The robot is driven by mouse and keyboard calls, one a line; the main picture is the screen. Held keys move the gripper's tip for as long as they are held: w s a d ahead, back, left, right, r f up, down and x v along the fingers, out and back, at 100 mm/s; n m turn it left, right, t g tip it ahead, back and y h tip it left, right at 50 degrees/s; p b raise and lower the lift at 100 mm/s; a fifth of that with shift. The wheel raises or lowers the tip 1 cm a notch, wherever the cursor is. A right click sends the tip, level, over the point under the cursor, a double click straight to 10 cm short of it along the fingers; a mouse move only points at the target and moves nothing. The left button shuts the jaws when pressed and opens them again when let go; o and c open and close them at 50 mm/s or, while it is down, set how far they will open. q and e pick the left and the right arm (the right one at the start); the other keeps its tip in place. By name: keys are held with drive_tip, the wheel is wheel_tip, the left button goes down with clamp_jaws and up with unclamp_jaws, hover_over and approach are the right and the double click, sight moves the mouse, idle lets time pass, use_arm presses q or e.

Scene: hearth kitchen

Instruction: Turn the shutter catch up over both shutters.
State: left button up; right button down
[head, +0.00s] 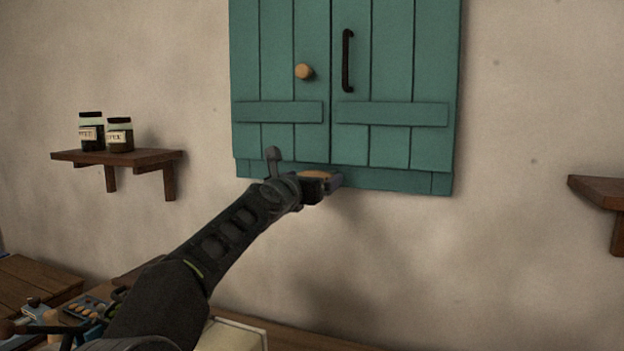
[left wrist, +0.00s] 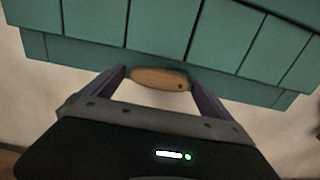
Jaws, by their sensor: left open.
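Two teal plank shutters hang on the wall in the head view, the left shutter (head: 275,140) and the right shutter (head: 400,145), with their edges together. The left one has a round wooden knob (head: 304,72), the right one a black bar handle (head: 347,60). The wooden catch (head: 314,175) is at the shutters' lower edge, partly hidden by my gripper. In the left wrist view the catch (left wrist: 160,78) lies level, between the fingertips of my left gripper (left wrist: 158,80). The gripper (head: 325,182) is open around it; I cannot tell whether the fingers touch it. My right gripper is not in view.
A wall shelf (head: 115,155) with two labelled jars (head: 105,133) is at the left. Another shelf (head: 600,190) is at the right edge. Below left is a cluttered wooden surface (head: 35,275).

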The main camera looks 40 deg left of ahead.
use_arm(q)
drive_tip(key=c, duration=2.1)
